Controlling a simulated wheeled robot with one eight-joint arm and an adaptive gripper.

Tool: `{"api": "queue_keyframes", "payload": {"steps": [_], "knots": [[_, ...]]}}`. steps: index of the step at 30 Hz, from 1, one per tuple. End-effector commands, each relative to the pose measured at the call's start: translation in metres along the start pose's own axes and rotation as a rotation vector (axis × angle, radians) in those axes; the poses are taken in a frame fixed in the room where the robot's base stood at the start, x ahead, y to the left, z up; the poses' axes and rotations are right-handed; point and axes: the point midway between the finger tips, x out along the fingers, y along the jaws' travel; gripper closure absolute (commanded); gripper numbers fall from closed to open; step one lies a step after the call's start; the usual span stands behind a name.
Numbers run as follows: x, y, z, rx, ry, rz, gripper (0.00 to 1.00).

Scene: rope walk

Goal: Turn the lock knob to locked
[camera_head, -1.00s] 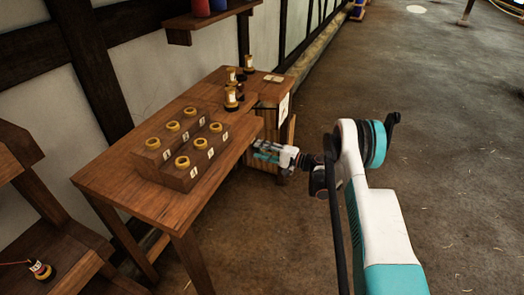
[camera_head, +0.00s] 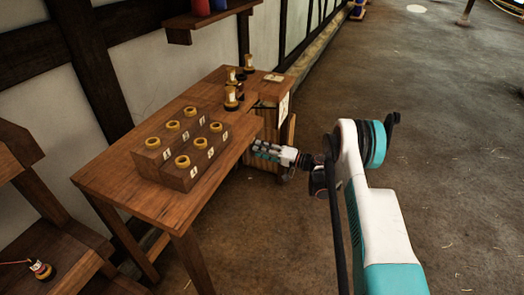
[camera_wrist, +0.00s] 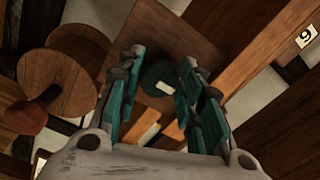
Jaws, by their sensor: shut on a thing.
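In the wrist view, a dark green round piece (camera_wrist: 159,75), which looks like the lock knob, sits on a square brown wooden panel (camera_wrist: 180,32). A small white mark (camera_wrist: 145,117) shows just below it. The teal fingers of my gripper (camera_wrist: 159,68) stand on either side of the knob and are shut on it. In the head view, my gripper (camera_head: 262,150) is below the table top's right edge, against the wooden cabinet; the knob is hidden there. I cannot tell which setting the knob points to.
A shelf unit (camera_head: 50,235) is at the left. Open floor (camera_head: 440,150) lies to the right.

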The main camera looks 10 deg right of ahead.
Motion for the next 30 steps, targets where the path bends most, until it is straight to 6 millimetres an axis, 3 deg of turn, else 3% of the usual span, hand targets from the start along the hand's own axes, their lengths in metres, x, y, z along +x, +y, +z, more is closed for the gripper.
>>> {"api": "queue_keyframes", "payload": {"steps": [9, 10, 12, 23, 30], "knots": [[0.000, 0.001, 0.002, -0.002, -0.003, 0.002, 0.90], [0.000, 0.001, 0.002, -0.002, -0.003, 0.002, 0.59], [0.000, 0.001, 0.001, -0.002, -0.002, 0.002, 0.48], [-0.002, 0.001, 0.000, 0.000, 0.000, 0.001, 0.48], [-0.035, 0.001, -0.001, 0.000, 0.002, 0.002, 0.48]]}}
